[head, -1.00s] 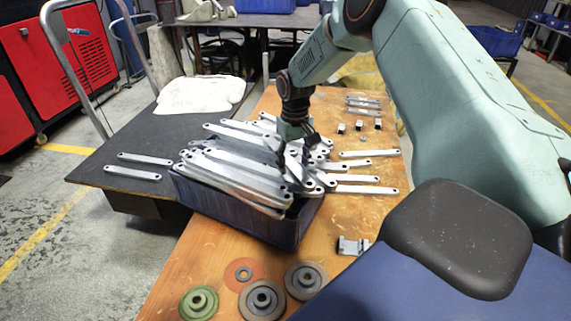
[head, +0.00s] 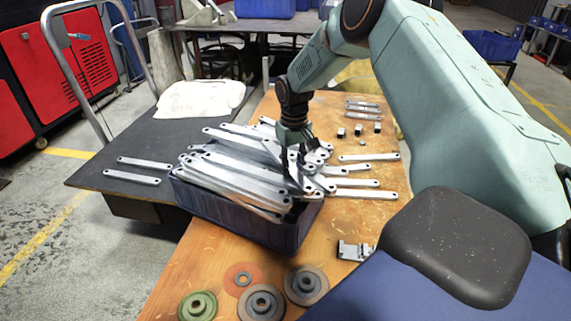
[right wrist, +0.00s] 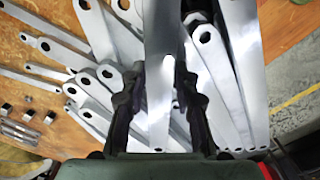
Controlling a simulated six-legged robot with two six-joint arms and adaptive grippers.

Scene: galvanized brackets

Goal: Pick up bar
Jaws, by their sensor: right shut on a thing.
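Many galvanized flat bars with a hole at each end lie piled in a blue crate (head: 235,222) on the wooden table. My right gripper (head: 296,150) reaches down over the right end of the pile in the head view. In the right wrist view my right gripper (right wrist: 166,92) is shut on a bar (right wrist: 162,55), which runs between its two fingers. Other bars (right wrist: 238,60) lie close on both sides of it. Whether the held bar is clear of the pile cannot be told. My left gripper is not in view.
Loose bars (head: 368,182) lie on the table right of the crate, with small metal blocks (head: 359,130) behind them. Two bars (head: 132,177) lie on the dark cart at left. Round flanged parts (head: 306,286) and a bracket (head: 352,251) lie in front.

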